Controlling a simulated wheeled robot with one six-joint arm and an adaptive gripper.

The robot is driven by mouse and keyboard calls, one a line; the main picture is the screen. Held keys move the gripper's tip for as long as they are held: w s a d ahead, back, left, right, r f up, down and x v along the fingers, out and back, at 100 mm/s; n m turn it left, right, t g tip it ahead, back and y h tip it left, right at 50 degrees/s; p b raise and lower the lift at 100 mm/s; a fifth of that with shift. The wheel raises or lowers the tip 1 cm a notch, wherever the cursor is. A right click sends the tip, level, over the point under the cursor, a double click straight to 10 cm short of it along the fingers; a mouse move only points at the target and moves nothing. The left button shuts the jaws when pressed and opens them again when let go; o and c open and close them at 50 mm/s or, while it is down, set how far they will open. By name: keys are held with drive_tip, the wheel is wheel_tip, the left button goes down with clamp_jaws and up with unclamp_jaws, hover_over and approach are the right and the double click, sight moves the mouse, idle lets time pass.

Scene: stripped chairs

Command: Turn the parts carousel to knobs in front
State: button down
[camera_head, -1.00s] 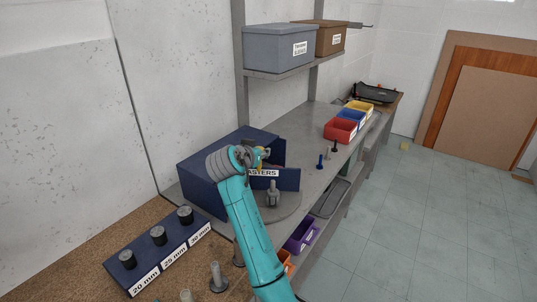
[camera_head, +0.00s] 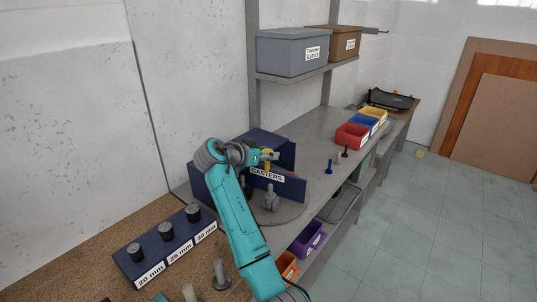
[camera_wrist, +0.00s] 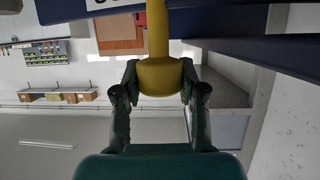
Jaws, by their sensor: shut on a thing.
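The parts carousel is a grey round plate (camera_head: 292,213) on the bench, with a navy divider panel (camera_head: 292,188) labelled CASTERS standing on it. A grey caster (camera_head: 270,200) stands on the plate before the panel. A yellow handle (camera_head: 267,160) rises at the top of the panel. My gripper (camera_head: 266,156) is shut on this handle. In the wrist view the yellow handle (camera_wrist: 158,76) sits between both fingers of my gripper (camera_wrist: 158,88). A dark part behind my arm is partly hidden. I see no section marked knobs.
A navy block (camera_head: 167,243) with several dark cylinders lies at the front left. A blue peg (camera_head: 329,167) and dark peg stand right of the carousel. Red (camera_head: 352,136), blue and yellow bins stand farther back. A shelf with a grey box (camera_head: 293,52) hangs above.

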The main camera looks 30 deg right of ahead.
idle(0.4)
drive_tip(key=c, duration=0.6)
unclamp_jaws()
drive_tip(key=shift+c, duration=0.2)
drive_tip(key=shift+r, duration=0.1)
wheel_tip(320, 180, up, 10)
drive_tip(key=shift+f, duration=0.15)
